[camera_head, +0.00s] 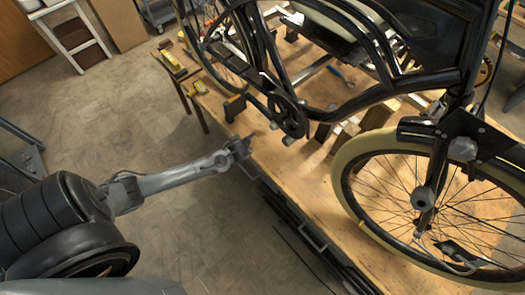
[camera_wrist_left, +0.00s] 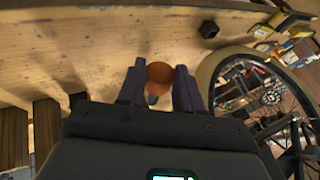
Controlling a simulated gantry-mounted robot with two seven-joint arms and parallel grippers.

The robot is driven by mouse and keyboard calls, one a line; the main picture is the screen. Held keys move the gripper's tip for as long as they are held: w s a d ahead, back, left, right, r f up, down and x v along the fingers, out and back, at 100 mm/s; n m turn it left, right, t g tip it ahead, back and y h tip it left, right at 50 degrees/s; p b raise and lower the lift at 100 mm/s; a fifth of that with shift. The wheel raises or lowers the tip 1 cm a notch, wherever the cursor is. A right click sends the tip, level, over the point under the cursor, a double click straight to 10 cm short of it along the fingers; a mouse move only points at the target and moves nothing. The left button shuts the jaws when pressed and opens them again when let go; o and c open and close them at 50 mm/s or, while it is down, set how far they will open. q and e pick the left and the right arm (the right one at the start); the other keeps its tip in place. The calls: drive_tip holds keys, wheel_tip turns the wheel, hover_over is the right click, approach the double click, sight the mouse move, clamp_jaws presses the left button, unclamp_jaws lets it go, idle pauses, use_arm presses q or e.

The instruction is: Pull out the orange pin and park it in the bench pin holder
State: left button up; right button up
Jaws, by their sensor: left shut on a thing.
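My left gripper (camera_head: 241,148) is at the front edge of the bench (camera_head: 205,97), below the crank of the trike in the head view. In the left wrist view its two dark fingers (camera_wrist_left: 160,90) are shut on the orange pin (camera_wrist_left: 160,73). The pin's round orange head shows between the fingertips; its lower part is mostly hidden. A small black square block with a dark opening (camera_wrist_left: 209,29), which looks like the pin holder, stands on the bench ahead and to the right, apart from the pin. My right gripper is not in view.
The trike frame (camera_head: 385,97) and its cream-tyred wheel (camera_head: 341,180) stand over the right part of the bench. Yellow tools (camera_head: 172,62) lie at its far left end. Brown blocks (camera_wrist_left: 47,125) are at the left in the wrist view. Bare wood lies ahead of the fingers.

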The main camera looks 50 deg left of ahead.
use_arm(q)
drive_tip(key=a+f+m+t+y+b, duration=0.1)
drive_tip(key=a+f+m+y+b, duration=0.2)
drive_tip(key=a+b, duration=0.9)
drive_tip(key=w+a+r+m+t+y+b, duration=0.1)
drive_tip(key=w+a+m+b, duration=0.3)
drive_tip(key=m+b, duration=0.4)
drive_tip(key=w+a+r+m+t+y+b, duration=0.1)
drive_tip(key=a+m+b, duration=0.6)
drive_tip(key=m, duration=0.8)
drive_tip(key=w+t+y+b, duration=0.1)
drive_tip(key=w+t+b, duration=0.1)
drive_tip(key=w, duration=0.1)
drive_tip(key=shift+w+a+r+b, duration=0.2)
drive_tip(key=shift+a+r+b, duration=0.05)
drive_tip(key=shift+r+b, duration=0.05)
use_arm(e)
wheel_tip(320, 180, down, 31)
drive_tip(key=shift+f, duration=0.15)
use_arm(q)
drive_tip(key=shift+r, duration=0.1)
drive_tip(key=shift+f+b, duration=1.8)
drive_tip(key=shift+f, duration=1.1)
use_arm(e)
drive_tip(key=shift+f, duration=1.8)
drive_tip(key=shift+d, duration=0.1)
